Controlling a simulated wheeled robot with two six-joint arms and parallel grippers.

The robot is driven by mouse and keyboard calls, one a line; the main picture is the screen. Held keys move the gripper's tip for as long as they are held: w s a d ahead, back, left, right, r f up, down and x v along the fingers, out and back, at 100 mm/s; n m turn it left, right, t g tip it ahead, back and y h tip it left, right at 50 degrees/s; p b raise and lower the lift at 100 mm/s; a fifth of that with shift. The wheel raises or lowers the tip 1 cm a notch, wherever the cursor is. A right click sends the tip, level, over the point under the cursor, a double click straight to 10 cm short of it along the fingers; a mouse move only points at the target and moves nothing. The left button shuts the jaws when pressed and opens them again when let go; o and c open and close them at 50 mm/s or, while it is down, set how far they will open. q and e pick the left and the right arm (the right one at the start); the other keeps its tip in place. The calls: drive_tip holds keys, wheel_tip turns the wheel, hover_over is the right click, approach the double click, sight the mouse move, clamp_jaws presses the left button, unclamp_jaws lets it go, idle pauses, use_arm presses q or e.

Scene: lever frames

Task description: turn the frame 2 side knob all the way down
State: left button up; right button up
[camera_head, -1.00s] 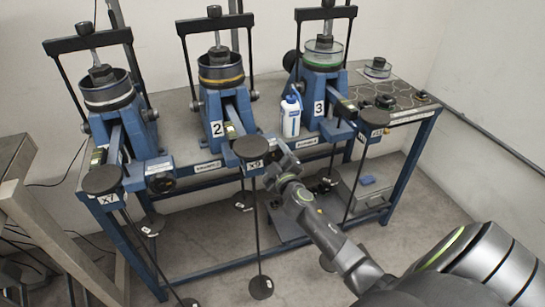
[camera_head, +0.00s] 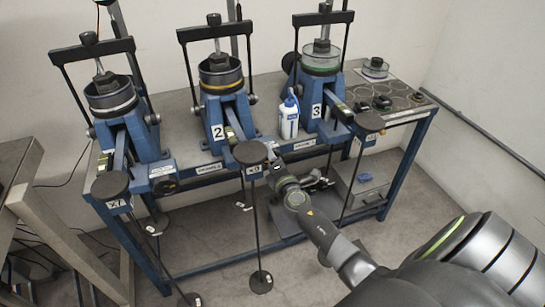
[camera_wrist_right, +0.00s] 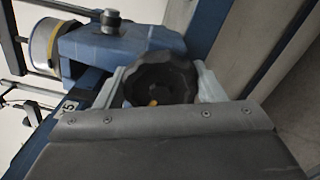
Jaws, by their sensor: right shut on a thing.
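Frame 2 (camera_head: 214,108) is the middle blue lever frame on the bench, marked with a white "2" plate. My right gripper (camera_head: 274,168) is at its front lower end, just right of the round black weight disc (camera_head: 250,153). In the right wrist view a dark lobed side knob (camera_wrist_right: 162,78) sits between the two pale fingers of my right gripper (camera_wrist_right: 163,92). The fingers are shut on the knob, one on each side. In the head view the knob is hidden by the gripper and wrist. My left gripper is in neither view.
Frame 1 (camera_head: 125,130) and frame 3 (camera_head: 322,95) stand left and right of frame 2. A white bottle (camera_head: 289,117) stands between frames 2 and 3. Hanging rods with discs (camera_head: 261,281) reach down near the floor. A metal table (camera_head: 20,165) is at left.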

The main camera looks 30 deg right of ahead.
drive_tip(key=o, duration=1.1)
drive_tip(key=shift+a+f, duration=0.3)
drive_tip(key=shift+o, duration=1.1)
drive_tip(key=shift+w+a+r, duration=0.1)
drive_tip(key=shift+w+a, duration=0.1)
drive_tip(key=shift+s+d, duration=0.1)
drive_tip(key=shift+s, duration=0.25)
drive_tip(key=shift+v, duration=2.75)
drive_tip(key=shift+d+r, duration=0.1)
drive_tip(key=shift+d, duration=0.05)
